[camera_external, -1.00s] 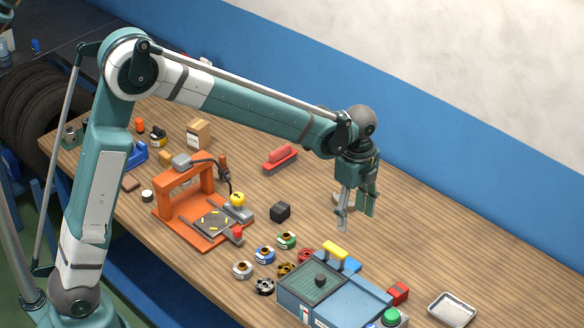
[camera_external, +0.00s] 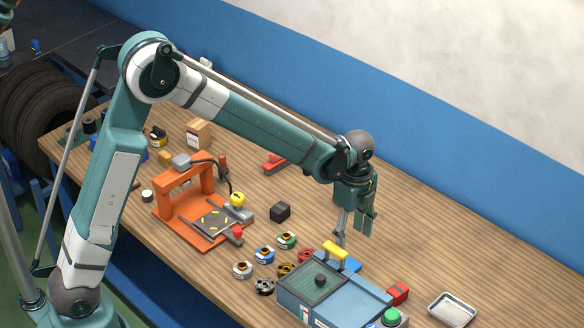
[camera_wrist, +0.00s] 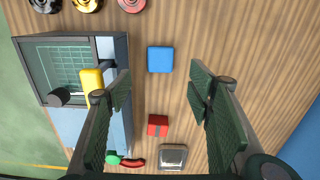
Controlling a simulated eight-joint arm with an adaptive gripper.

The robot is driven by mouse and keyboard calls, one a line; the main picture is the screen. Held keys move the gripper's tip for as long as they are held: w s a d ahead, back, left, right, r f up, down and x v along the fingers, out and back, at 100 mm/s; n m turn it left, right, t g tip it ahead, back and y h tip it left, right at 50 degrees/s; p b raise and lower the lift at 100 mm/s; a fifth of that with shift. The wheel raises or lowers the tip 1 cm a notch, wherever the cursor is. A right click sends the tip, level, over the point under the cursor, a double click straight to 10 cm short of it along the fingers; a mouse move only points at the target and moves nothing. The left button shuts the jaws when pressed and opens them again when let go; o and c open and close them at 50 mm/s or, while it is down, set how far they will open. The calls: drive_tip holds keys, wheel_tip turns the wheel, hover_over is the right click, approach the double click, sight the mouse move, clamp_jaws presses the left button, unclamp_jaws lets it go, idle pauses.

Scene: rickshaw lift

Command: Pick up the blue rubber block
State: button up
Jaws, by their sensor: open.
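The blue rubber block (camera_wrist: 160,59) lies on the wooden table in the wrist view, above the middle of the picture. My gripper (camera_external: 354,232) is open and empty, pointing down above the table, a little above and behind the block. In the wrist view my gripper (camera_wrist: 160,90) has its fingers spread on either side, wider than the block. The block shows between and slightly above the fingertips, apart from both.
A blue-grey machine (camera_external: 318,290) with a yellow handle (camera_wrist: 92,84) stands close beside the block. A red block (camera_wrist: 158,126) and a metal tray (camera_external: 452,309) lie nearby. Free table lies right of the block.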

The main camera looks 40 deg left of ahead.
hover_over(349, 265)
drive_tip(key=shift+w+f, duration=0.1)
drive_tip(key=shift+f, duration=2.75)
drive_tip(key=shift+f+b, duration=0.4)
drive_tip(key=shift+f, duration=2.2)
drive_tip(key=shift+c, duration=0.4)
drive_tip(key=c, duration=0.9)
